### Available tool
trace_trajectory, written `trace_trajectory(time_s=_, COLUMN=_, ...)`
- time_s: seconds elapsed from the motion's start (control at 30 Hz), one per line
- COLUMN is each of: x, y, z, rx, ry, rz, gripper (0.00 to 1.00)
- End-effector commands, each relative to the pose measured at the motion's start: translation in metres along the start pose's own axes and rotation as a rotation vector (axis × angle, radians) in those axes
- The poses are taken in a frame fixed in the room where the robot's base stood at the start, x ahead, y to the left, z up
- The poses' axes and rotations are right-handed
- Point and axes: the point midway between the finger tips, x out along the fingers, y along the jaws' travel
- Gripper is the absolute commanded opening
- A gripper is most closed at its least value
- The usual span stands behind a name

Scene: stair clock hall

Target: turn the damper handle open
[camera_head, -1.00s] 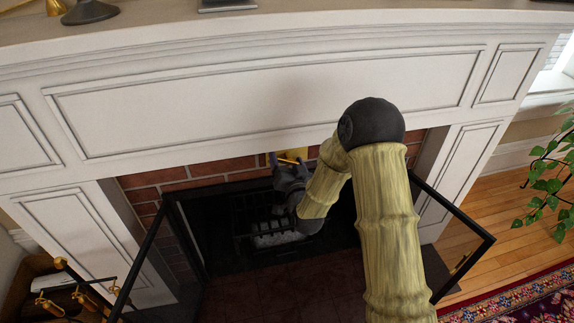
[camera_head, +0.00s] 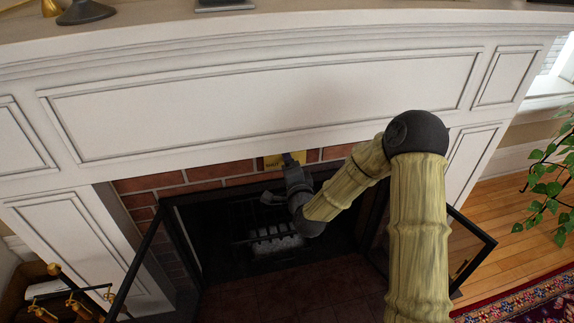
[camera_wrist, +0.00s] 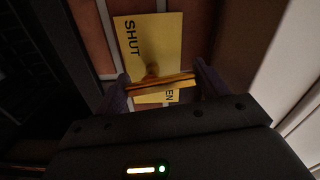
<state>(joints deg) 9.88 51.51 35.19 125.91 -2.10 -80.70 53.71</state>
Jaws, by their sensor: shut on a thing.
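The brass damper plate (camera_head: 270,163) is set in the brick band under the white mantel. In the wrist view the plate (camera_wrist: 160,35) reads "SHUT" at one end and shows the letters "EN" at the other. The brass damper handle (camera_wrist: 160,81) crosses the plate, covering part of the lower word. My gripper (camera_wrist: 160,85) is shut on the handle, with one dark finger at each side. In the head view my gripper (camera_head: 291,160) is at the plate and hides the handle.
The firebox below holds a dark grate (camera_head: 270,237). Its glass doors stand open at left and right (camera_head: 470,250). The white mantel panel (camera_head: 270,105) is just above my gripper. Brass fire tools (camera_head: 75,295) stand at lower left, and a plant (camera_head: 550,185) is at right.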

Motion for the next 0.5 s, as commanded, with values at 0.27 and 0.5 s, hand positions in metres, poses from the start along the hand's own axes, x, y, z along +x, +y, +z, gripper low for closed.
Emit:
trace_trajectory(time_s=0.27, x=0.0000, y=0.0016, z=-0.0044, rx=0.144, ry=0.007, rz=0.003, gripper=0.50)
trace_trajectory(time_s=0.5, x=0.0000, y=0.0018, z=-0.0047, rx=0.185, ry=0.007, rz=0.003, gripper=0.50)
